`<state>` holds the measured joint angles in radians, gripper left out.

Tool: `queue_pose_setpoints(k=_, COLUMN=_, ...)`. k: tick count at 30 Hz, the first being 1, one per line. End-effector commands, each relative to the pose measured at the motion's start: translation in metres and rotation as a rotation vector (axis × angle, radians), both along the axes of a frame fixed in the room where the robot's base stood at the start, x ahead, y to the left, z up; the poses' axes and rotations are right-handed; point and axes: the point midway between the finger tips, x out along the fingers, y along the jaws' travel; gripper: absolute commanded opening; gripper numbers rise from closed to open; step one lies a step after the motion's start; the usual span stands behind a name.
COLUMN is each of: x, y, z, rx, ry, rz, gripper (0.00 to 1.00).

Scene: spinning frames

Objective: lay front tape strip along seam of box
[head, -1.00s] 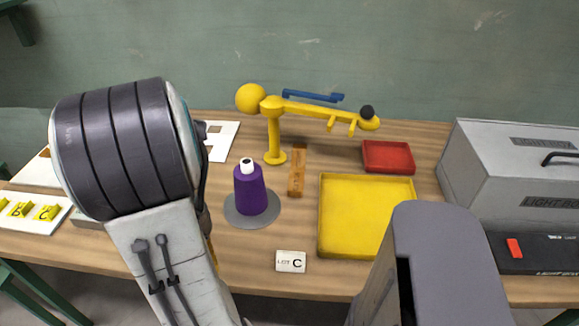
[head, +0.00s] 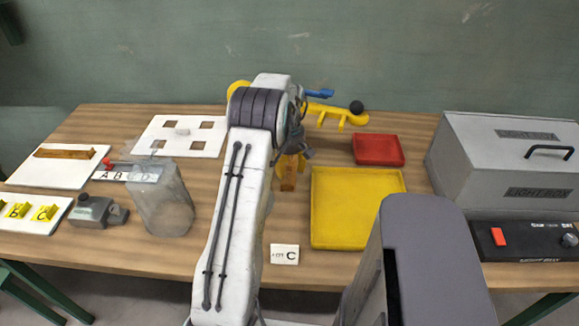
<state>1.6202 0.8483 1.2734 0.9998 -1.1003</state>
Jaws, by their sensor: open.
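I see no box with a seam, and nothing I can tell to be tape. The grey light box (head: 500,170) stands closed at the right. One brown strip (head: 66,153) lies on a white board at the far left. Another brown strip (head: 288,184) lies on the table in the middle, its far part hidden by my gripper. My gripper (head: 291,168) is open, pointing down over that strip's far part; its fingers are small and partly covered by my arm. I cannot tell whether they touch the strip.
The yellow tray (head: 316,232) and red tray (head: 378,163) lie right of my arm. A yellow stand (head: 345,117) is partly behind it. A clear cup (head: 165,205), a grey device (head: 97,211) and a white board with square holes (head: 152,147) are at left.

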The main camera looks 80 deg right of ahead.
Motion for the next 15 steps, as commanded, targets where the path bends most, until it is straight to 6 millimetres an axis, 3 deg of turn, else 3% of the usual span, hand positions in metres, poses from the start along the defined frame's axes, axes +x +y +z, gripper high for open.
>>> queue_pose_setpoints(k=6, x=0.0006, y=0.0033, z=0.0012, rx=0.016, ry=0.004, rz=0.359, gripper=0.41)
queue_pose_setpoints(k=15, x=0.0008, y=0.0047, z=-0.0004, rx=0.021, ry=0.005, rz=0.593, gripper=0.41)
